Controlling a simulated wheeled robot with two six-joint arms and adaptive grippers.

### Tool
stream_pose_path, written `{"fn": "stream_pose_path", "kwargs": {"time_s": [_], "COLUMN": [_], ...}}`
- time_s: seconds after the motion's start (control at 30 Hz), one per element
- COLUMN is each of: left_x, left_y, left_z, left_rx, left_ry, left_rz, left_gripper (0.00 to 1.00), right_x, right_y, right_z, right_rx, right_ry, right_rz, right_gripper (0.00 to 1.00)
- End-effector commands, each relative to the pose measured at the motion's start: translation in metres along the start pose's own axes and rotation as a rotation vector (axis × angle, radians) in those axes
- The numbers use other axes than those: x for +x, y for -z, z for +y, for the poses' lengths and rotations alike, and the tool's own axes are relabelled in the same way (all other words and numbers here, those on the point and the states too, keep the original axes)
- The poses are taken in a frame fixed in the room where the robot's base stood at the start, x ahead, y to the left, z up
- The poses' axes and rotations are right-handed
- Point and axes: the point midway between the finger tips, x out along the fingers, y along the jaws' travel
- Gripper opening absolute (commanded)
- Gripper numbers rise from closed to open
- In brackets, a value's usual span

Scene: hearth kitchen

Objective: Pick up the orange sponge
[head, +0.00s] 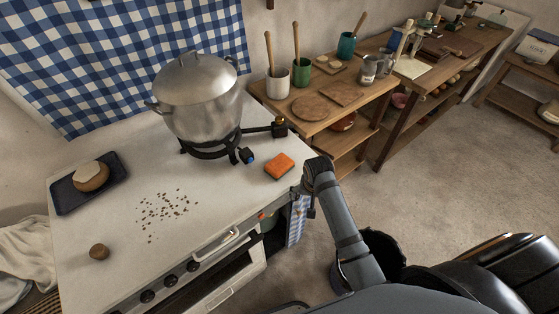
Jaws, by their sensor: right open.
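The orange sponge (279,164) lies flat on the white stove top, near its right edge and just right of the burner. It has an orange body with a darker lower layer. My right gripper (298,190) hangs at the right edge of the stove top, a little right of and nearer than the sponge. It looks apart from the sponge and holds nothing that I can see; its fingers are small and partly hidden by the wrist. My left gripper is out of view.
A large lidded steel pot (199,95) stands on the burner (214,152) behind the sponge. Crumbs (165,208), a brown lump (99,252) and a dark tray (63,197) with a bun lie left. A wooden shelf table (315,126) with utensil cups stands behind right.

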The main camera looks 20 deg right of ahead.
Motion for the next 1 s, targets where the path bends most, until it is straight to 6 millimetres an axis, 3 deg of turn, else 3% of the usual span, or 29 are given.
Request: {"fn": "stream_pose_path", "kwargs": {"time_s": [0.03, 0.1, 0.37, 0.63, 0.83, 1.0], "left_x": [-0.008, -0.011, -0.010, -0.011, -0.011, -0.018], "left_y": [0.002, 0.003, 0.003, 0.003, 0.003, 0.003], "left_z": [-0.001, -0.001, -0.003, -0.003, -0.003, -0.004], "left_rx": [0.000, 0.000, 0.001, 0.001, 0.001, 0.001], "left_ry": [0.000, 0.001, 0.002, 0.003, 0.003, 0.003], "left_rz": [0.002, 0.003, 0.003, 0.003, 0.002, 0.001], "left_gripper": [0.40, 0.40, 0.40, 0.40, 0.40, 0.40], "right_x": [-0.029, -0.051, -0.084, -0.130, -0.140, -0.120], "right_y": [0.012, 0.024, 0.069, 0.106, 0.111, 0.106], "right_z": [-0.008, -0.018, -0.067, -0.118, -0.127, -0.126], "right_rx": [0.038, 0.107, 0.345, 0.556, 0.602, 0.600], "right_ry": [0.007, 0.007, -0.012, -0.059, -0.077, -0.080], "right_rz": [0.005, -0.010, -0.085, -0.147, -0.158, -0.161], "right_gripper": [0.91, 0.91, 0.91, 0.91, 0.91, 0.91]}}
